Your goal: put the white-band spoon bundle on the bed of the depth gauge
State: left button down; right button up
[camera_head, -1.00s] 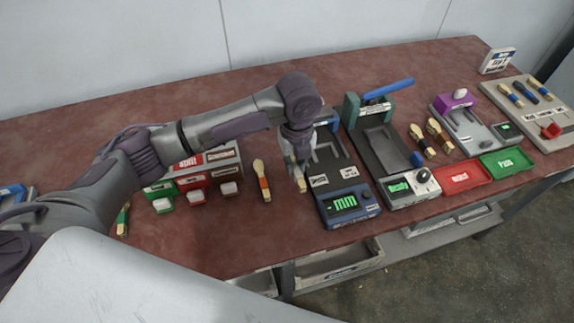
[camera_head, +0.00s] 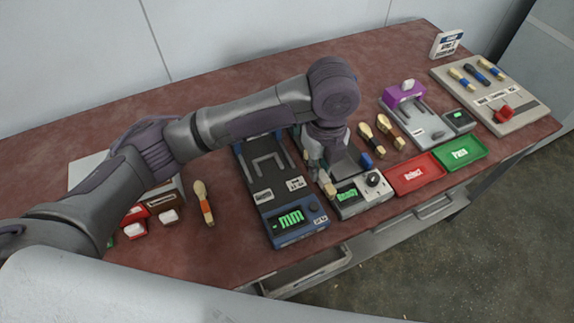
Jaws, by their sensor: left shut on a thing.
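My left gripper (camera_head: 318,166) is shut on a small spoon bundle (camera_head: 328,187), whose pale tan end shows below the fingers. Its band is mostly hidden by the fingers. The gripper is over the front of the grey device with a green-lit screen (camera_head: 347,195), just right of the blue gauge with the "mm" display (camera_head: 290,220), which looks like the depth gauge. The gauge's dark bed (camera_head: 262,150) with a grey U-shaped fence shows no bundle on it. Whether the held bundle touches the grey device cannot be told. My right gripper is not in view.
An orange-band spoon bundle (camera_head: 204,203) lies left of the gauge. Two dark-band bundles (camera_head: 383,130) lie right of the grey device. A red tray (camera_head: 416,174), a green tray (camera_head: 460,153) and a purple-topped device (camera_head: 405,95) stand further right.

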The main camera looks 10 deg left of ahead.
pick_arm(q)
jog(key=a+f, duration=0.2)
jog(key=a, duration=0.2)
jog(key=p, duration=0.1)
send_near(275, 179)
jog(key=shift+s+d+f, duration=0.55)
jog(key=shift+d+f, duration=0.1)
jog(key=shift+d, duration=0.1)
jog(key=shift+w+a+f+p, duration=0.3)
jog(key=shift+w+a+f, duration=0.2)
jog(key=shift+a+f, duration=0.25)
notch_tip(275, 179, down, 3)
jog(key=shift+p, duration=0.3)
jog(key=shift+f, duration=0.55)
jog(key=c, duration=1.2)
grip_release()
jog(key=shift+o, duration=0.2)
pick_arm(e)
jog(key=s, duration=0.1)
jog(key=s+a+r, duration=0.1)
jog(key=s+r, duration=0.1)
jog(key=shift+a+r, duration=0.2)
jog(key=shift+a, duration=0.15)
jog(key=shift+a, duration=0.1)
